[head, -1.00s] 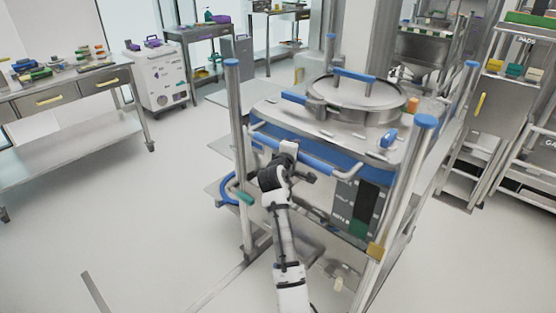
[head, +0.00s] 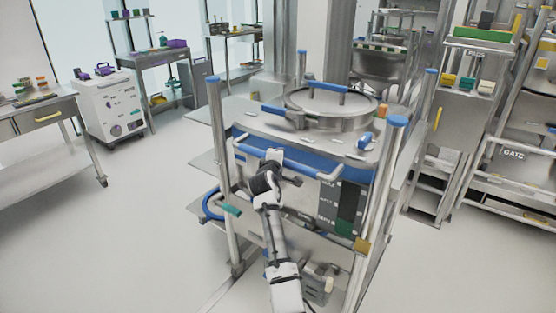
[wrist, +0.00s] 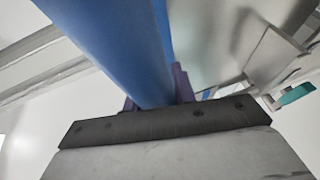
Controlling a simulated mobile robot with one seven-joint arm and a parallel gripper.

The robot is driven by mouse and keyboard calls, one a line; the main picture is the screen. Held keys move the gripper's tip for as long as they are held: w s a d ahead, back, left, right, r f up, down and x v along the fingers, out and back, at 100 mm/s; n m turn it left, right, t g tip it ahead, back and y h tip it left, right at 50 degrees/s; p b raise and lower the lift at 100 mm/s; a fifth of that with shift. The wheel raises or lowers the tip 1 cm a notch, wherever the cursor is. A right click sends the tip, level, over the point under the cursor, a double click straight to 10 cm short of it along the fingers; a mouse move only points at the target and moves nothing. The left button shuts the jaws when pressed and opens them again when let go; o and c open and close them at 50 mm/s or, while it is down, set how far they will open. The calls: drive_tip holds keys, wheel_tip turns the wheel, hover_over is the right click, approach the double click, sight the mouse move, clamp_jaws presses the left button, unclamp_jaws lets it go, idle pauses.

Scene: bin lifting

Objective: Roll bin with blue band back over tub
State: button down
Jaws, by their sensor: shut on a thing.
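The bin with the blue band (head: 325,158) is a steel bin with a round lid (head: 330,106), standing upright between blue-capped posts in front of me. A blue handle bar (head: 304,168) runs along its near side. My gripper (head: 275,160) is shut on this bar at its left part. In the wrist view the blue bar (wrist: 115,45) passes between the fingers of my gripper (wrist: 155,98), whose tips are largely hidden. A steel vessel (head: 383,66) stands in a frame behind, at the back right; I cannot tell whether it is the tub.
A white cart (head: 108,105) and a bench (head: 45,125) stand at the left. Steel steps (head: 435,185) and racks (head: 515,150) stand close on the right. A column (head: 327,40) rises behind the bin. Floor (head: 120,240) is clear at the front left.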

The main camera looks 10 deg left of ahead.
idle(0.4)
drive_tip(key=c, duration=1.1)
unclamp_jaws()
drive_tip(key=shift+s+r, duration=0.1)
drive_tip(key=shift+r, duration=0.05)
drive_tip(key=shift+c, duration=0.2)
drive_tip(key=s+r+b, duration=0.2)
drive_tip(key=s+b, duration=0.1)
drive_tip(key=s, duration=1)
drive_tip(key=shift+s+r, duration=0.15)
drive_tip(key=shift+s, duration=0.1)
drive_tip(key=shift+d, duration=0.1)
